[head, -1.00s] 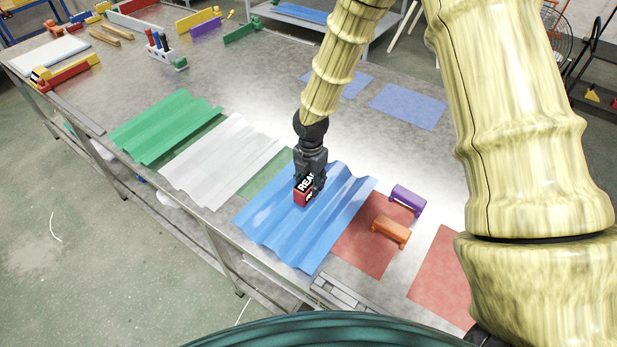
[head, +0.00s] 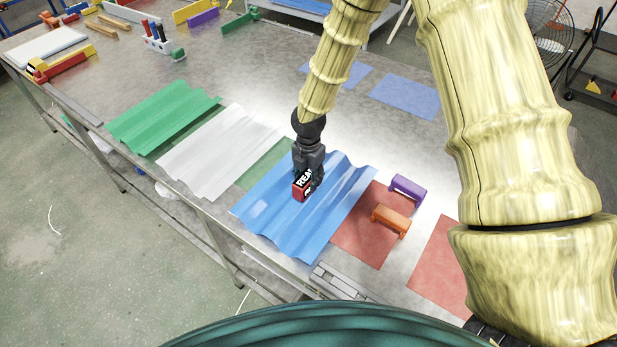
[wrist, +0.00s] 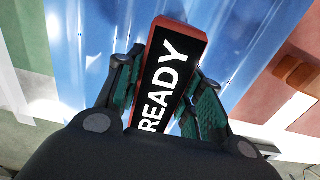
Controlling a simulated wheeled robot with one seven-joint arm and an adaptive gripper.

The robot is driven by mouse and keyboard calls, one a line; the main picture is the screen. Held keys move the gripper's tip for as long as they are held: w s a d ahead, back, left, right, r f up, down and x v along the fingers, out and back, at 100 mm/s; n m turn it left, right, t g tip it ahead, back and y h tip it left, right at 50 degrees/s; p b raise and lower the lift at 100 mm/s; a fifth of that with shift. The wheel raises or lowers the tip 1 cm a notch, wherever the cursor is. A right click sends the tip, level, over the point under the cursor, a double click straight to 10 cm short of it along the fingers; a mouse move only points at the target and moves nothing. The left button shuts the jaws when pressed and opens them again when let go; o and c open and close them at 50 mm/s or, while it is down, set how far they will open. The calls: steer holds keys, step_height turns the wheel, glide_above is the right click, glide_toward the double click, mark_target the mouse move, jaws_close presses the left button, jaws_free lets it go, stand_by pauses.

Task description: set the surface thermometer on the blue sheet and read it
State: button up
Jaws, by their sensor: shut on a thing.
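The surface thermometer (head: 299,190) is a red block with a black face that reads "READY" in the wrist view (wrist: 164,75). My gripper (head: 309,178) is shut on it, with a finger on each side in the wrist view (wrist: 160,95). The blue sheet (head: 330,215) is corrugated and lies on the table under the thermometer. The thermometer is over the middle of the blue sheet; I cannot tell whether its underside touches the sheet. No temperature figure shows on its face.
A white sheet (head: 215,155) and a green sheet (head: 160,115) lie to the left. Orange (head: 391,220) and purple (head: 408,190) blocks stand to the right, by a red patch (head: 365,245). Metal strips (head: 340,282) lie at the front edge. The table behind the sheets is mostly clear.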

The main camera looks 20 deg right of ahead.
mark_target(309, 174)
steer(key=shift+f, duration=0.15)
steer(key=o, duration=1.2)
steer(key=shift+o, duration=0.2)
step_height(309, 174, up, 12)
steer(key=shift+r, duration=0.1)
